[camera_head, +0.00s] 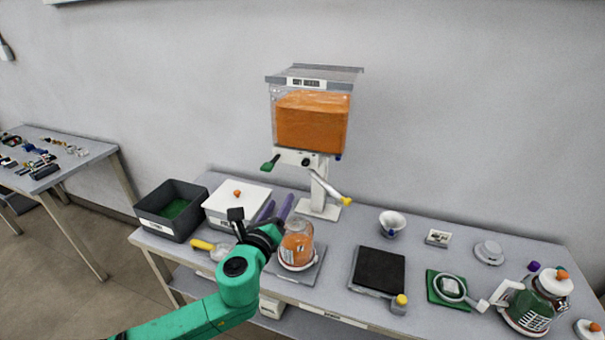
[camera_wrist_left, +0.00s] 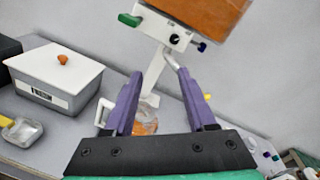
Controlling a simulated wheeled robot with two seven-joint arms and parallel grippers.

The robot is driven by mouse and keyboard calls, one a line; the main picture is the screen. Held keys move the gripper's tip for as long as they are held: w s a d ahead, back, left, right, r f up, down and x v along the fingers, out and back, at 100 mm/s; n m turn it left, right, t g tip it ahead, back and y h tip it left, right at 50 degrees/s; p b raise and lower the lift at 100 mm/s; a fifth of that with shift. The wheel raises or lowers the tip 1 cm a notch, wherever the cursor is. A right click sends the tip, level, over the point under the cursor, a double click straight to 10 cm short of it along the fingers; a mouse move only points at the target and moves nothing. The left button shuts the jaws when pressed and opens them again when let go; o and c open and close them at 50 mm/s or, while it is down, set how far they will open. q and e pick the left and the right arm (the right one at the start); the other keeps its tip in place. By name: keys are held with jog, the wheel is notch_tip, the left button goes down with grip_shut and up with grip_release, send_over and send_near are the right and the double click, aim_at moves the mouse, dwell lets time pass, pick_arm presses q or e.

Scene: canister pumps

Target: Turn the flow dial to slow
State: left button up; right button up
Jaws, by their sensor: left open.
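The flow dial is probably the small black knob (camera_head: 305,162) on the white panel under the clear hopper (camera_head: 312,122) of orange contents. The knob also shows in the left wrist view (camera_wrist_left: 175,39), with a light mark on it that is too small to read. My left gripper (camera_head: 276,204) has purple fingers pointing up toward the panel. It is below the panel and apart from it. In the left wrist view, the gripper (camera_wrist_left: 155,75) is open and empty, with the dial beyond its fingertips. My right gripper is not in view.
A green lever (camera_head: 270,163) and a blue knob (camera_head: 338,157) flank the dial, with a yellow-tipped spout (camera_head: 345,200) below. A jar of orange contents (camera_head: 297,246) stands beside my gripper. A white lidded box (camera_head: 236,207) and grey bin (camera_head: 172,212) stand left.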

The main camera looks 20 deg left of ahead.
aim_at(305, 164)
pick_arm(q)
jog(key=w+m, duration=0.1)
jog(key=w, duration=0.4)
jog(key=w+d+r+m+h, duration=0.1)
jog(key=w+m, duration=0.1)
jog(key=w, duration=0.3)
jog(key=w+m, duration=0.2)
jog(key=w, duration=0.3)
jog(key=shift+w+d+r+t+h, duration=0.2)
jog(key=shift+w+d+t+h, duration=0.05)
jog(key=shift+d+t+h, duration=0.15)
jog(key=shift+a, duration=0.1)
grip_shut()
